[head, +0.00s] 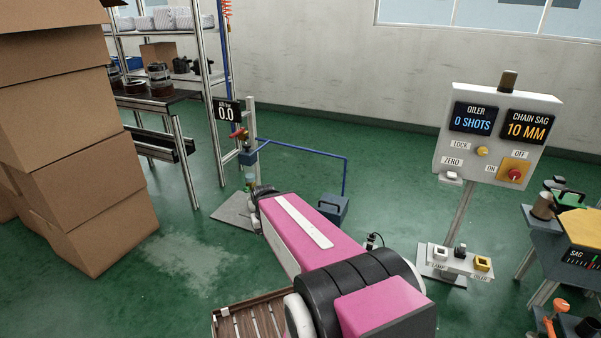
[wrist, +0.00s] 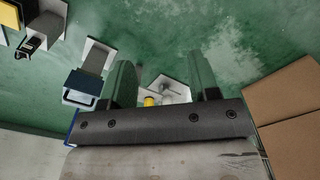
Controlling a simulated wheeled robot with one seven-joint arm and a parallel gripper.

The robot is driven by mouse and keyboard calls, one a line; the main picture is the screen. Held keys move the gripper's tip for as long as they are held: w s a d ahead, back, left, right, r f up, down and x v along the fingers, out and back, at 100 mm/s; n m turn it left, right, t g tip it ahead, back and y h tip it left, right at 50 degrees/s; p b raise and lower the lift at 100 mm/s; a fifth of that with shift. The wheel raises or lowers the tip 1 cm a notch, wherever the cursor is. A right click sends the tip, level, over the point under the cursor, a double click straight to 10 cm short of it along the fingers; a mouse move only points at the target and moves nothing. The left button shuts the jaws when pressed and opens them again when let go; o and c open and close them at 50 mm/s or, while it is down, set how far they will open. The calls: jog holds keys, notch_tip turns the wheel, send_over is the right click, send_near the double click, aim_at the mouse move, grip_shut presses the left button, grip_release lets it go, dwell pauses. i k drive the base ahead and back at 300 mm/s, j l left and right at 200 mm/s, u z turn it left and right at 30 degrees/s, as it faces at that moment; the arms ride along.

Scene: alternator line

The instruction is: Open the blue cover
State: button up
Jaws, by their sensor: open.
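In the head view my arm hides most of the gripper.
An air stand (head: 246,158) with a 0.0 display and a blue pipe stands just beyond my arm's end. Stacked cartons (head: 75,150) are at left. A control panel (head: 492,133) and a switch pedestal (head: 455,262) stand at right.

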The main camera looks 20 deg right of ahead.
aim_at(334, 208)
jog(key=i+l+z, duration=0.2)
jog(key=z, duration=0.25)
jog(key=i+l+z, duration=0.1)
jog(key=i+z, duration=0.35)
jog(key=k, duration=0.05)
